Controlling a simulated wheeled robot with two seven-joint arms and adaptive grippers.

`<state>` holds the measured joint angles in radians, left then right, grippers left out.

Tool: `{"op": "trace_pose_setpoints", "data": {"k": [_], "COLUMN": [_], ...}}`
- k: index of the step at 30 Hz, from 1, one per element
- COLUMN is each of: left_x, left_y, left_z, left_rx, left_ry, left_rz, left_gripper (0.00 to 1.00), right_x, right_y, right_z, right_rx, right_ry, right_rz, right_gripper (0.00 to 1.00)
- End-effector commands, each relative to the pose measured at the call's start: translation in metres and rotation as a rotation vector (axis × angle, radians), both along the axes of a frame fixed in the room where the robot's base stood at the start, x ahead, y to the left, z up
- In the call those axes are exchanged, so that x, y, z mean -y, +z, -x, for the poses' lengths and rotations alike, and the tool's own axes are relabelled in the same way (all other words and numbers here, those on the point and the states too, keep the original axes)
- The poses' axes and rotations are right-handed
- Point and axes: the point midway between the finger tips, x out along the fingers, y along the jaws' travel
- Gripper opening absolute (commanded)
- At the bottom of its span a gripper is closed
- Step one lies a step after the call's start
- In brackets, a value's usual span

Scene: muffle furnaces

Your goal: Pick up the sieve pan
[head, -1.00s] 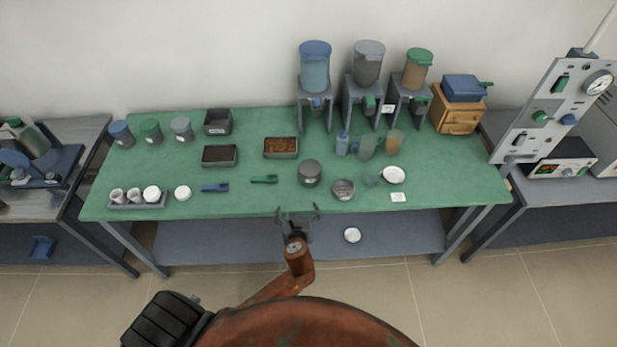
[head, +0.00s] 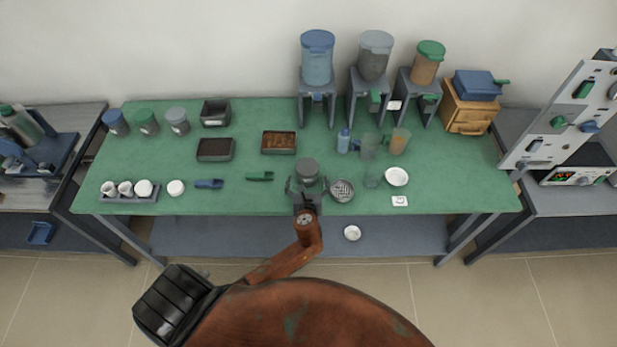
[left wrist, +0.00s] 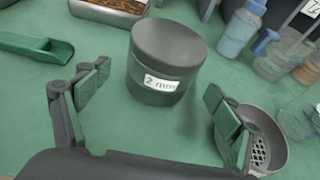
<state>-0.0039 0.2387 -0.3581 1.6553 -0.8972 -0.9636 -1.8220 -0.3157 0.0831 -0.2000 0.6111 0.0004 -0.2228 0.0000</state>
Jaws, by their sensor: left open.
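A dark grey round pan (head: 307,171) with a closed top stands near the front edge of the green table. In the left wrist view the same pan (left wrist: 165,62) shows a white "2 mm" label. A shallow round dish with a mesh bottom (head: 342,191) stands just right of it, partly behind a fingertip in the left wrist view (left wrist: 262,140). Which of the two is called the sieve pan I cannot tell for sure. My left gripper (head: 306,187) is open and empty at the near side of the labelled pan, fingers spread wide, apart from it. My right gripper is not in view.
A green scoop (head: 260,176) lies left of the pan, a blue scoop (head: 209,184) further left. A brown-filled tray (head: 279,142) stands behind. A blue bottle (head: 344,141), clear beakers and a white bowl (head: 397,176) stand to the right.

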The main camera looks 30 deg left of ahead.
Motion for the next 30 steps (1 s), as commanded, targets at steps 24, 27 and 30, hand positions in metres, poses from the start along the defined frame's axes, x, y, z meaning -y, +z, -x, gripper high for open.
{"op": "trace_pose_setpoints", "data": {"k": [24, 27, 30], "left_x": [-0.013, -0.013, -0.013], "left_y": [-0.014, -0.014, -0.014], "left_z": [-0.026, -0.026, -0.026], "left_rx": [0.001, 0.001, 0.001], "left_ry": [-0.004, -0.004, -0.004], "left_rz": [0.0, 0.0, 0.0], "left_gripper": [0.64, 0.57, 0.5], "right_x": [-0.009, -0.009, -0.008], "right_y": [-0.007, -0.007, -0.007], "right_z": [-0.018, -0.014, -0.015], "right_rx": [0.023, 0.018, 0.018], "right_ry": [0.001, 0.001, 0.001], "right_rz": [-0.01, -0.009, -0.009], "right_gripper": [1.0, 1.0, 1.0]}}
